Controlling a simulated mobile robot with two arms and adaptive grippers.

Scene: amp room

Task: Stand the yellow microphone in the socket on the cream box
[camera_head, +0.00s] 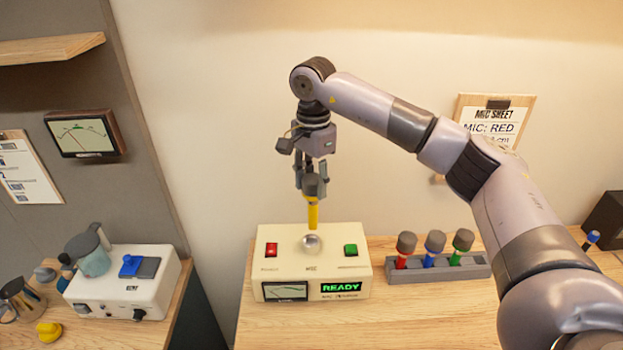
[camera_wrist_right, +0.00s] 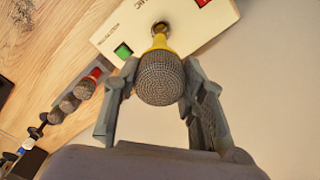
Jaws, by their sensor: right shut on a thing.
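The yellow microphone (camera_head: 313,213) hangs upright, head up, in my right gripper (camera_head: 312,188). The gripper is shut on its grey mesh head, which also shows between the fingers in the right wrist view (camera_wrist_right: 160,80). The cream box (camera_head: 272,283) stands on the wooden table below. Its round silver socket (camera_head: 312,243) is in the middle of its top. The lower end of the yellow handle shows just above the socket in the head view, apart from it. In the wrist view the handle points at the socket (camera_wrist_right: 160,27). My left gripper is out of view.
Red and green buttons (camera_head: 350,250) flank the socket; the display reads READY. A grey rack (camera_head: 440,270) with red, blue and green microphones stands right of the box. A white device (camera_head: 125,290) sits on the left bench. The table front right is clear.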

